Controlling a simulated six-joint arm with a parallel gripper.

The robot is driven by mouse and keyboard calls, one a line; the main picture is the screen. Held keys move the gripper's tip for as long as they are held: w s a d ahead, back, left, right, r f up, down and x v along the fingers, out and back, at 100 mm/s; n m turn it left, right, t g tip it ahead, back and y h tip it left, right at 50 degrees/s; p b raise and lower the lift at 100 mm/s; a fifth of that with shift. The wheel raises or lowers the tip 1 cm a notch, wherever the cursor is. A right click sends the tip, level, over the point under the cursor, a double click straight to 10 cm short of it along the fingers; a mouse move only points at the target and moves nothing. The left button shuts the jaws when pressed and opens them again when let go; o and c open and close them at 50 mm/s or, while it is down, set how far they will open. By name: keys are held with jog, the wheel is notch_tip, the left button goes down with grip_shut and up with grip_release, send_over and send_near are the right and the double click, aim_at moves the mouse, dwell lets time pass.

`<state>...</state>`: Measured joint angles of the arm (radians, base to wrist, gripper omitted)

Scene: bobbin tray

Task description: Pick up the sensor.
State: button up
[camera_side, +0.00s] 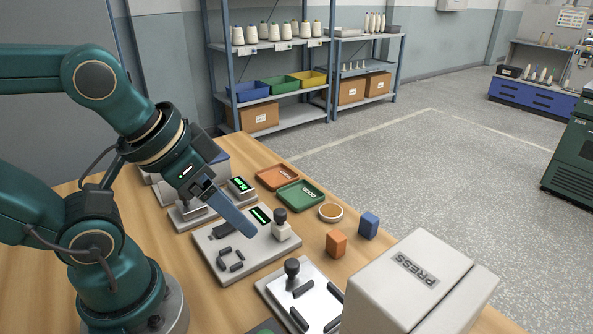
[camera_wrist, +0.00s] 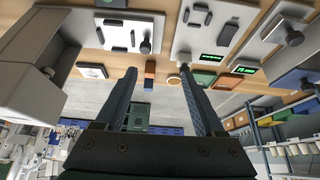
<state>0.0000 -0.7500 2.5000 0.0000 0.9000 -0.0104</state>
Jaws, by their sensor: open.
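No part is labelled as the sensor, and I cannot tell for certain which one it is. A small light block with a dark knob (camera_side: 281,228) stands upright at the right end of a grey display plate (camera_side: 258,262); in the wrist view it shows beside one fingertip (camera_wrist: 184,57). My gripper (camera_side: 249,233) hangs tilted over that plate, its tips left of the knobbed block in the side view. In the wrist view my gripper's two fingers (camera_wrist: 157,72) are wide apart with nothing held between them. One finger hides the other in the side view.
A white plate with a dark knob (camera_side: 292,268) and a PRESS box (camera_side: 415,285) stand at front right. An orange block (camera_side: 336,243), blue block (camera_side: 368,225), round cork dish (camera_side: 330,212), green tray (camera_side: 301,195) and orange tray (camera_side: 277,177) lie beyond. Shelves stand behind.

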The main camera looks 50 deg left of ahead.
jog(key=w+d+r+n+h, duration=0.2)
jog(key=w+d+r+n, duration=0.1)
jog(key=w+r+n, duration=0.35)
jog(key=n+g+h, duration=0.4)
jog(key=n, duration=0.9)
send_over(368, 216)
jog(key=a, duration=0.1)
notch_tip(368, 216, down, 12)
jog(key=f, duration=0.1)
jog(key=shift+n, duration=0.25)
jog(key=f, duration=0.2)
jog(key=a+f, duration=0.1)
jog(key=f, duration=0.1)
jog(key=shift+s, duration=0.2)
jog(key=shift+x, duration=2.45)
jog(key=shift+s, duration=0.1)
